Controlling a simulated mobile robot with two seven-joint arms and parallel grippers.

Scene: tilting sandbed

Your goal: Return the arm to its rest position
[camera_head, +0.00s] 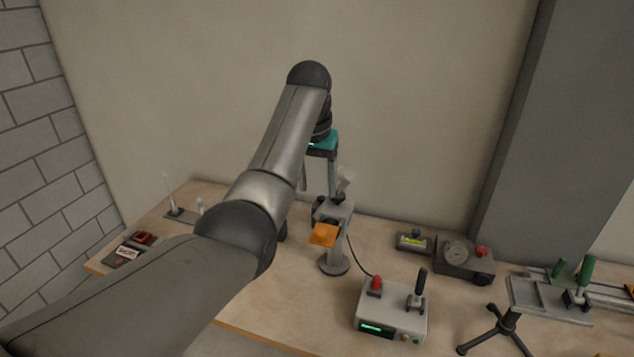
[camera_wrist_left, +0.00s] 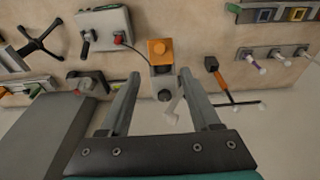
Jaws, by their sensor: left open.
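My left arm comes in from the lower left in the head view and bends down at its far end. My left gripper (camera_head: 320,188) is open and empty, with its fingers pointing down. It hangs near the back wall, by a grey stand with an orange block (camera_head: 323,235). In the left wrist view, the orange block (camera_wrist_left: 159,49) shows beyond the gap between the two fingertips (camera_wrist_left: 158,77). I cannot tell how far the fingers are from the stand, but nothing is held between them. My right gripper is not in view.
A wooden bench (camera_head: 250,312) carries a control box (camera_head: 392,312) with a joystick and red button. A gauge box (camera_head: 464,258), a black tripod foot (camera_head: 497,335) and a grey tray rig (camera_head: 545,300) stand right. A grey pillar (camera_head: 560,130) rises behind.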

